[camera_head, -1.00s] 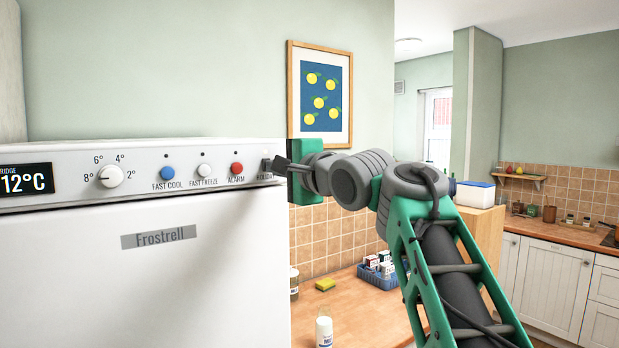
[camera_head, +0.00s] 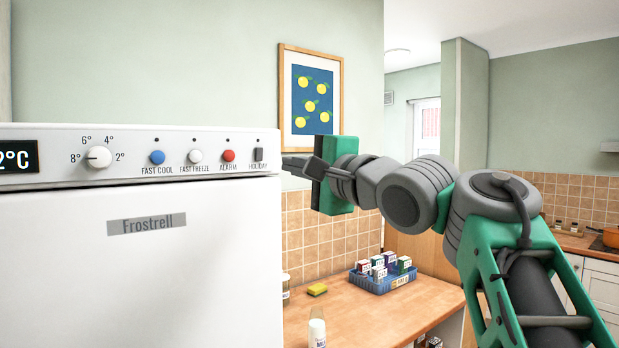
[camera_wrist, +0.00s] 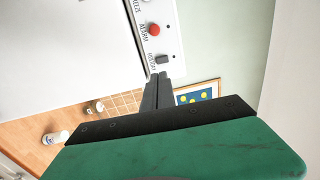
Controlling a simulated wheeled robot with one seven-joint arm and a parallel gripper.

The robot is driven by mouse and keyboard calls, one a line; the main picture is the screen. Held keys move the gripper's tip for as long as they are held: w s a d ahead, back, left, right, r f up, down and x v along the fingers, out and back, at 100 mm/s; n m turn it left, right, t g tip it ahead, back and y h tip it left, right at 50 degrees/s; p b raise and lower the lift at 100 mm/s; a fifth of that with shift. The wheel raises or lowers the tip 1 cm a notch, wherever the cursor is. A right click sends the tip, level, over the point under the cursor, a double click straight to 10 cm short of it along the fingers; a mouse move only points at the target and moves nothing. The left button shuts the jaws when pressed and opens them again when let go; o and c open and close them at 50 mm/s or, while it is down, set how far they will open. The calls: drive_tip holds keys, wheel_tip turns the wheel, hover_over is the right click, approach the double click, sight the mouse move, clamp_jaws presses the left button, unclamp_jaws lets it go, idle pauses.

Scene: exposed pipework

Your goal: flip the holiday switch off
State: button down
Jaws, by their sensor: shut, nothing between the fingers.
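The holiday switch (camera_head: 258,155) is a small dark rocker at the right end of the white fridge's control panel (camera_head: 215,140), above the label HOLIDAY. It also shows in the wrist view (camera_wrist: 162,59), just beyond my fingertips. My gripper (camera_head: 290,160) is shut and empty. Its dark fingers point left at the panel's right edge, beside the switch and apart from it in the head view. In the wrist view the fingers (camera_wrist: 160,78) lie together. I cannot tell the exact gap in depth or which way the rocker is tilted.
The red alarm button (camera_head: 228,155), white fast freeze button (camera_head: 195,156), blue fast cool button (camera_head: 157,157) and a dial (camera_head: 99,157) lie left of the switch. A wooden counter (camera_head: 380,318) with a blue basket (camera_head: 382,283) stands below my arm. A lemon picture (camera_head: 310,92) hangs behind.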

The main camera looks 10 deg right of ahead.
drive_tip(key=v, duration=0.4)
drive_tip(key=shift+s+d+r, duration=0.15)
drive_tip(key=shift+d, duration=0.1)
drive_tip(key=shift+a, duration=0.1)
